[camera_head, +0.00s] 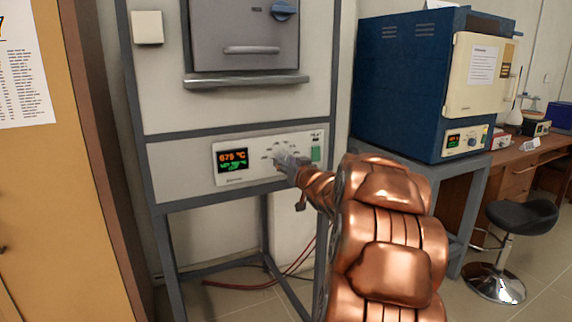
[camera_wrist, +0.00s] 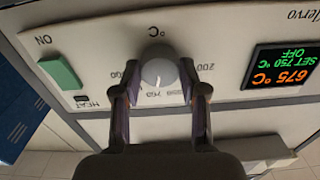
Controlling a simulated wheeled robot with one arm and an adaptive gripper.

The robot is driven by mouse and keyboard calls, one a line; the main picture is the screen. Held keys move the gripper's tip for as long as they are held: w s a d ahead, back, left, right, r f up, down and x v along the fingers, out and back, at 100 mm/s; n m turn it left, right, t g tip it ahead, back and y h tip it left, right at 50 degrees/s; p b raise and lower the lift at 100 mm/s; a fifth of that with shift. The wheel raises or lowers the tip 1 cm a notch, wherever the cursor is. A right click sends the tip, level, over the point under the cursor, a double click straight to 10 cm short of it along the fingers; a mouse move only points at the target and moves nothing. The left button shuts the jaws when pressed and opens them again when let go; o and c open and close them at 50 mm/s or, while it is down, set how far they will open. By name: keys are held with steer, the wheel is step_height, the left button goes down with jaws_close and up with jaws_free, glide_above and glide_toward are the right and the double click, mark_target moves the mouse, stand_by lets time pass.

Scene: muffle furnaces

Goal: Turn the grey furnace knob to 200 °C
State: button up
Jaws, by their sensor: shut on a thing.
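The grey furnace's control panel (camera_head: 257,160) is a white strip below the furnace door. Its round grey knob (camera_wrist: 159,70) shows in the wrist view, which is upside down. My gripper (camera_wrist: 159,82) is shut on the knob, one finger on each side. A pale mark on the knob points down in the picture, toward small numbers that are hard to read. A "200" label is right of the knob. The display (camera_wrist: 283,68) reads 675 °C, SET 750 °C and OFF. In the head view my gripper (camera_head: 288,165) hides most of the knob.
A green switch (camera_wrist: 60,71) marked ON and HEAT sits beside the knob. The grey furnace door (camera_head: 245,35) is above the panel. A blue furnace (camera_head: 405,90) stands on a table to the right, and a black stool (camera_head: 520,217) is at far right.

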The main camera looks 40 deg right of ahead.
steer(key=c, duration=0.5)
steer(key=shift+n, duration=0.3)
steer(key=n+b, duration=0.1)
steer(key=n, duration=0.1)
steer(key=shift+n, duration=0.3)
steer(key=n+b, duration=0.2)
steer(key=n, duration=0.2)
steer(key=shift+n+b, duration=0.3)
steer(key=n+b, duration=0.2)
steer(key=n, duration=0.3)
steer(key=shift+f+b, duration=0.1)
steer(key=shift+b, duration=0.3)
steer(key=shift+n+b, duration=1.2)
steer(key=shift+n, duration=1.3)
steer(key=shift+a, duration=0.1)
